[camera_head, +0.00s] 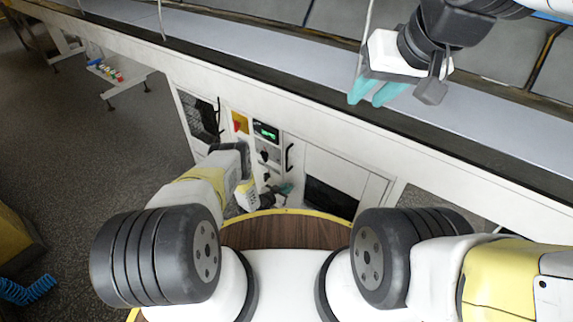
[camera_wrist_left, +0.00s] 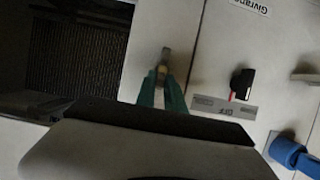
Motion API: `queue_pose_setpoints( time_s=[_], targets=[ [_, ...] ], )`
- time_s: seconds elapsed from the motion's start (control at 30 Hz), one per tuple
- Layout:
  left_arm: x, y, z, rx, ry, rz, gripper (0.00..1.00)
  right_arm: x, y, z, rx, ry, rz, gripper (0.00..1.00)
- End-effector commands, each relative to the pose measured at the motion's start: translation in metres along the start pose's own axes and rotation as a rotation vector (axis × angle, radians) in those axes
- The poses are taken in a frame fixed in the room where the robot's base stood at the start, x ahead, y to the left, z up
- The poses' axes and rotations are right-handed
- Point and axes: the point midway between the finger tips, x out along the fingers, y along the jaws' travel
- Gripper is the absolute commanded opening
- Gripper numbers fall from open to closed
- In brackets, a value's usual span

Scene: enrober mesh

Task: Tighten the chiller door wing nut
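My left gripper (camera_head: 284,189) reaches low to the front of the white machine cabinet. In the left wrist view its teal fingers (camera_wrist_left: 162,92) stand close together, one on each side of a small grey and brass piece (camera_wrist_left: 163,68) on the panel, which looks like the wing nut. I cannot tell whether the fingers press on it. In the head view this piece is too small to make out. My right gripper (camera_head: 377,92) is open and empty, high above the conveyor edge.
In the left wrist view, a dark grille (camera_wrist_left: 70,45) lies left of the fingers. A black and red switch (camera_wrist_left: 241,84) and a blue knob (camera_wrist_left: 288,151) lie right. The head view shows a green-lit display (camera_head: 266,131) and a long conveyor (camera_head: 250,42).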

Motion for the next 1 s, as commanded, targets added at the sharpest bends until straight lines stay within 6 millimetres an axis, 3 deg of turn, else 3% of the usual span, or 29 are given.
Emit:
queue_pose_setpoints(
  time_s=[0.47,1.0],
  targets=[
    [0.0,0.001,0.0,0.032,0.0,-0.014,0.0,0.0,0.0,0.0,0.0,0.0,0.0,0.33],
    [0.001,0.011,0.002,0.365,0.001,-0.15,0.0,0.0,0.0,0.0,0.0,0.0,0.0,0.33]
  ],
)
